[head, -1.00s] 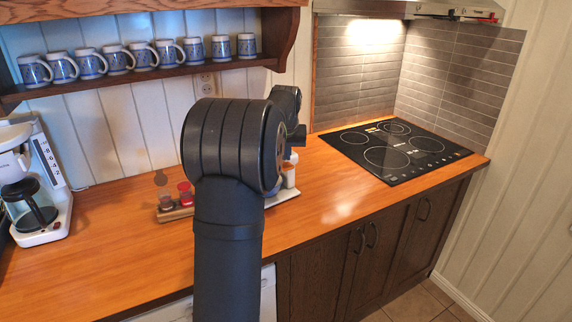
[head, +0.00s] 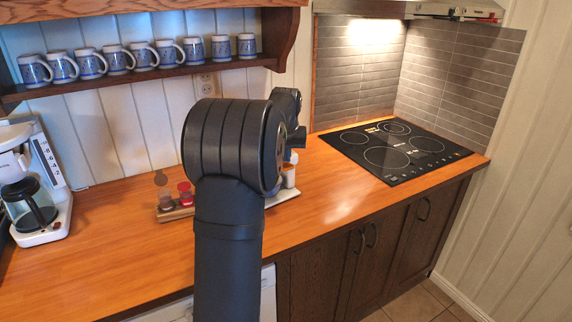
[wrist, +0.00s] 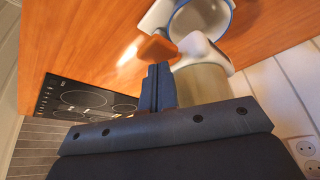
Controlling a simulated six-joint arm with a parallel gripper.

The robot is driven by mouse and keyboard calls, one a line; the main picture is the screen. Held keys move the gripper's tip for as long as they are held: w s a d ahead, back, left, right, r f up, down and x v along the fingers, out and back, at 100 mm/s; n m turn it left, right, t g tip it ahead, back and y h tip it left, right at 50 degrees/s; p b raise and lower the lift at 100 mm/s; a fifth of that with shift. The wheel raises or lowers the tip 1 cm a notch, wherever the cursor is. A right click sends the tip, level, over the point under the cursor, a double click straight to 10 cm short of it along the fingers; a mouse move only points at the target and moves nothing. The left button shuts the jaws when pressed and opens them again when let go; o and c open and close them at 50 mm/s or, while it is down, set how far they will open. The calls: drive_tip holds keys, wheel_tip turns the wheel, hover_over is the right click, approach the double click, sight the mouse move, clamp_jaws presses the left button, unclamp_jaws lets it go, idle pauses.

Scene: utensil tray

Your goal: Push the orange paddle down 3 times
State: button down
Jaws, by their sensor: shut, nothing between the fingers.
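The orange paddle (wrist: 157,48) shows in the wrist view, just beyond my fingertips, on a white piece (wrist: 203,48) above a pale see-through container (wrist: 203,82). My gripper (wrist: 157,68) is shut and empty, its tips at or very near the paddle's edge. I cannot tell if they touch. The paddle's tilt is hard to judge from here. In the head view my arm hides the paddle and the fingertips; only a bit of the white device (head: 289,174) shows beside the arm.
A blue-rimmed white cup (wrist: 202,16) stands by the device. A wooden holder with small red-topped jars (head: 178,212) lies left of my arm. A coffee maker (head: 35,190) is at far left, a black cooktop (head: 392,150) at right. A mug shelf (head: 140,80) hangs behind.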

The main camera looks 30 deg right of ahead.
drive_tip(key=shift+f, duration=1.3)
drive_tip(key=shift+r, duration=1.55)
drive_tip(key=shift+f, duration=0.15)
